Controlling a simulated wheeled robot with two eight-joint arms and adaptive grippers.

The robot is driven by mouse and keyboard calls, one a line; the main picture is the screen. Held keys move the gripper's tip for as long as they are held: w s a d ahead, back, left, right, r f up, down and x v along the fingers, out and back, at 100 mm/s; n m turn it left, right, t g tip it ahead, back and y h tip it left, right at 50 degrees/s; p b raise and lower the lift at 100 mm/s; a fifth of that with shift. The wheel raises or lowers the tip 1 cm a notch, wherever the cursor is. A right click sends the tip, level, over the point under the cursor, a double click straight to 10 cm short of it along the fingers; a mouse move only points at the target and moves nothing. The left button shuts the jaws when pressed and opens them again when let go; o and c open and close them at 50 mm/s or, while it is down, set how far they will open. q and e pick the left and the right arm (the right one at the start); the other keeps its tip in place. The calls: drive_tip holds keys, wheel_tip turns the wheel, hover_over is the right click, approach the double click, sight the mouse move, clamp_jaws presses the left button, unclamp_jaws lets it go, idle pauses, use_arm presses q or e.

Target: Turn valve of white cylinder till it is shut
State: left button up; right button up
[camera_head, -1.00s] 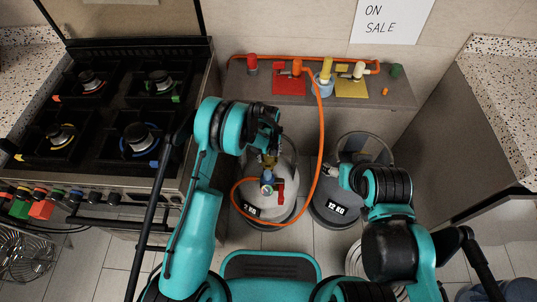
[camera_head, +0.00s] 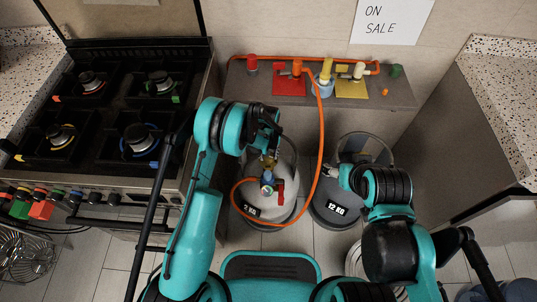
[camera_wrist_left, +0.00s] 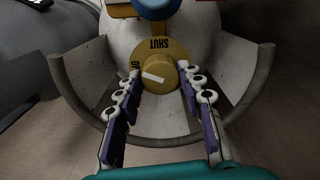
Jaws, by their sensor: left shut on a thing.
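The white cylinder (camera_head: 280,160) stands on the floor with a "2 KG" label, an orange hose and a red lever at its top. In the left wrist view its yellow valve (camera_wrist_left: 177,50) reads SHUT, with partly covered lettering at its left. A white mark on the knob (camera_wrist_left: 160,72) points left towards that lettering. My left gripper (camera_wrist_left: 160,82) has its fingers on either side of the knob and is shut on it. In the head view my left gripper (camera_head: 270,150) is over the cylinder's top. My right gripper (camera_head: 330,171) is by the grey cylinder, its fingers too small to read.
The grey cylinder (camera_head: 335,207), labelled "12 KG", stands close at right. A stove (camera_head: 100,165) is at left. A grey shelf (camera_head: 235,85) with coloured fittings is behind. The orange hose (camera_head: 320,130) loops around the white cylinder. A counter (camera_head: 460,140) is at right.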

use_arm(q)
drive_tip(key=m, duration=0.6)
drive_tip(key=shift+m, duration=0.3)
drive_tip(key=m, duration=0.6)
drive_tip(key=shift+m, duration=0.4)
drive_tip(key=o, duration=1.2)
drive_tip(key=shift+c, duration=0.2)
wheel_tip(320, 180, up, 12)
